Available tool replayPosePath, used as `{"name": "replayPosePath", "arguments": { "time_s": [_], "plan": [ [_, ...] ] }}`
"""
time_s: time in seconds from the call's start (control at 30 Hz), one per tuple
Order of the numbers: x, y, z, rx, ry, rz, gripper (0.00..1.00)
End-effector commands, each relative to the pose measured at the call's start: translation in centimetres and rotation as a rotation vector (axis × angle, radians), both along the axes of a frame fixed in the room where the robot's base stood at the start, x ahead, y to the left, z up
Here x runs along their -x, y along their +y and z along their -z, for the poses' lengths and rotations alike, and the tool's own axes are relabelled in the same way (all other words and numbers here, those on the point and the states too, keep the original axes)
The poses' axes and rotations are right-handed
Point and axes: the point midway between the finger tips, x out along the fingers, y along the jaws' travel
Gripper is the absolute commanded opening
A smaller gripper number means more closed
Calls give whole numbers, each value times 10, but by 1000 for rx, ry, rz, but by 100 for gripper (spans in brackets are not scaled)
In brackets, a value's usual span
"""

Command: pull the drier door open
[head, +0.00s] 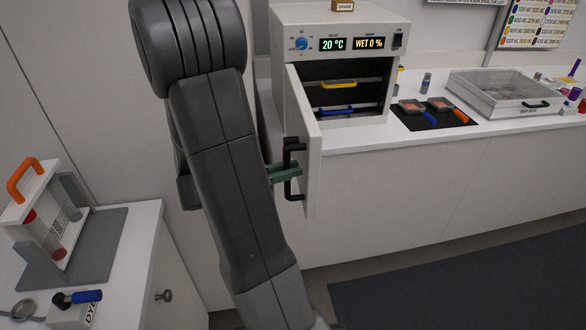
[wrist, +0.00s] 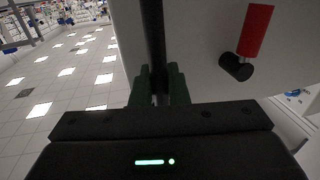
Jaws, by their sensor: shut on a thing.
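The drier (head: 345,50) stands on the white counter, its display reading 20 °C and WET 0 %. Its door (head: 311,150) is hinged on the left and stands wide open, swung out past the counter's front edge. A black handle bar (head: 291,165) is on the door's outer face. My gripper (head: 287,172) is shut on this handle, its green fingers around the bar. In the wrist view the black bar (wrist: 154,40) runs up from between the fingers (wrist: 158,85), beside the pale door face (wrist: 200,50).
Inside the drier are trays with a yellow handle (head: 338,85) and a blue handle (head: 337,111). To its right are a dark mat (head: 430,121) with small pans and a clear-lidded box (head: 505,98). A side bench (head: 125,250) stands at left. A red-and-black part (wrist: 255,30) shows near the door in the wrist view.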

Motion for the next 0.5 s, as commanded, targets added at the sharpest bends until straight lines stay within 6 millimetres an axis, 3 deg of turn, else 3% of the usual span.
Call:
{"name": "replayPosePath", "arguments": {
  "time_s": [0.2,0.23,0.5],
  "plan": [
    [0,0,0,-1,1,1,0],
    [0,0,0,-1,1,1,18],
    [0,0,0,-1,0,0,19]
  ]
}}
